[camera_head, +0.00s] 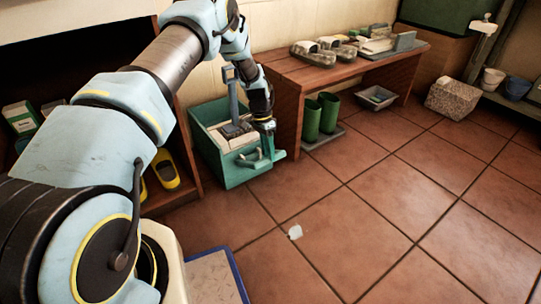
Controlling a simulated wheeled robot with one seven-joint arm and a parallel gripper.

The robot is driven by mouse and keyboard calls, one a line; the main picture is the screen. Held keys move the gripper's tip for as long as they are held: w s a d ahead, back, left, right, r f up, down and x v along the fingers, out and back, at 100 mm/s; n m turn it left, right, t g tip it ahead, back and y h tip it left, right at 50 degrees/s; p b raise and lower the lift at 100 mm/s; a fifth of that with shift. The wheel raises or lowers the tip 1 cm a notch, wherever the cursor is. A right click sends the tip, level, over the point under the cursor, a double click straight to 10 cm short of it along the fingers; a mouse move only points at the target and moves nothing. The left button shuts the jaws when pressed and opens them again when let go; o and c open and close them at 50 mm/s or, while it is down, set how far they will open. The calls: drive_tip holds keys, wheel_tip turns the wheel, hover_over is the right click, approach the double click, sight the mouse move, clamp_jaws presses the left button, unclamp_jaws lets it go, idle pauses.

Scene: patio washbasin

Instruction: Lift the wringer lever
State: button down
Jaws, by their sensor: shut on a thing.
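A teal mop bucket (236,173) stands on the tiles at the left of centre, beside the bench. A pale wringer with dark grey parts sits in its top. An upright grey bar (233,97) with a wider top rises from the wringer. A short dark grey lever (250,161) shows low at the bucket's front right. My gripper (268,148) reaches down at the bucket's right front corner and is shut, apparently on the end of this wringer lever. The fingertips are small, and the exact contact is hard to make out.
A wooden bench (290,78) with shoes on top stands right behind the bucket. Green boots (320,117) stand under it. An open dark cabinet with yellow shoes (166,170) is at left. A white scrap (295,232) lies on the otherwise clear tiles in front.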

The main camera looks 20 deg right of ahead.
drive_tip(key=shift+w+a+r, duration=0.1)
drive_tip(key=shift+w+a, duration=0.05)
drive_tip(key=shift+w, duration=0.35)
drive_tip(key=shift+w+a+r, duration=0.1)
drive_tip(key=shift+w+a, duration=0.05)
drive_tip(key=shift+w, duration=0.3)
drive_tip(key=c, duration=0.8)
unclamp_jaws()
drive_tip(key=shift+f, duration=0.15)
drive_tip(key=shift+c, duration=0.2)
drive_tip(key=shift+o, duration=1.2)
drive_tip(key=shift+s, duration=0.1)
drive_tip(key=shift+s+d, duration=0.1)
drive_tip(key=shift+s, duration=0.05)
drive_tip(key=p+v, duration=0.3)
drive_tip(key=v, duration=0.7)
drive_tip(key=shift+r, duration=0.45)
